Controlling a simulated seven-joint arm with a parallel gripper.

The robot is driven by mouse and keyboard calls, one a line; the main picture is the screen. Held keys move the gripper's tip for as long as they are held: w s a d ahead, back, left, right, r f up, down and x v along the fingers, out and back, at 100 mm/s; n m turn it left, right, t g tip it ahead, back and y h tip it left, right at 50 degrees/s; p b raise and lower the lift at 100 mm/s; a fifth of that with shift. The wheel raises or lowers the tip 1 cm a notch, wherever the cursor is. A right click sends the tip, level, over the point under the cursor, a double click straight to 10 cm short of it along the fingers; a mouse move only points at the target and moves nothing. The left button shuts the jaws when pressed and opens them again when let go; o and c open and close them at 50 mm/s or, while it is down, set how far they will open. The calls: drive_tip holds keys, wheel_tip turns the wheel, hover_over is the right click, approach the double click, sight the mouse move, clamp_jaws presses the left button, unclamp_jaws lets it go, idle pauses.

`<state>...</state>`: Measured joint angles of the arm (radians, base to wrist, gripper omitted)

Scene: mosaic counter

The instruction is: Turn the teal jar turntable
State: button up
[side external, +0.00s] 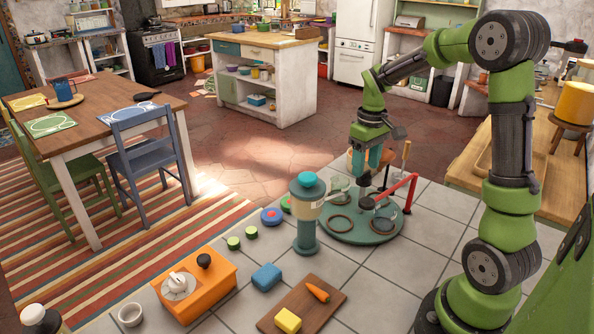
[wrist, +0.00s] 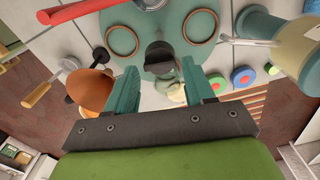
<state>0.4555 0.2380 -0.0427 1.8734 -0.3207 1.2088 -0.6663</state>
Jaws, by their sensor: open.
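The teal jar turntable (side external: 362,233) is a round disc on the tiled counter with dark rings on top, a dark central knob (side external: 367,203) and a red bar reaching out to the right. In the wrist view the disc (wrist: 165,22) fills the top middle. My gripper (side external: 364,178) hangs fingers-down over the turntable's far side. In the wrist view its teal fingers (wrist: 160,82) are apart, with the dark knob and a pale glassy jar (wrist: 176,92) showing between and beyond them. I cannot tell whether a finger touches anything.
A teal-lidded canister (side external: 306,232) stands close to the turntable's left. A red bar (wrist: 90,10) and an orange-brown bowl (wrist: 90,88) are left in the wrist view. An orange box (side external: 208,287), blue block (side external: 267,276) and cutting board (side external: 318,306) lie in front.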

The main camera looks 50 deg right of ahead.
drive_tip(key=shift+f, duration=1)
clamp_jaws()
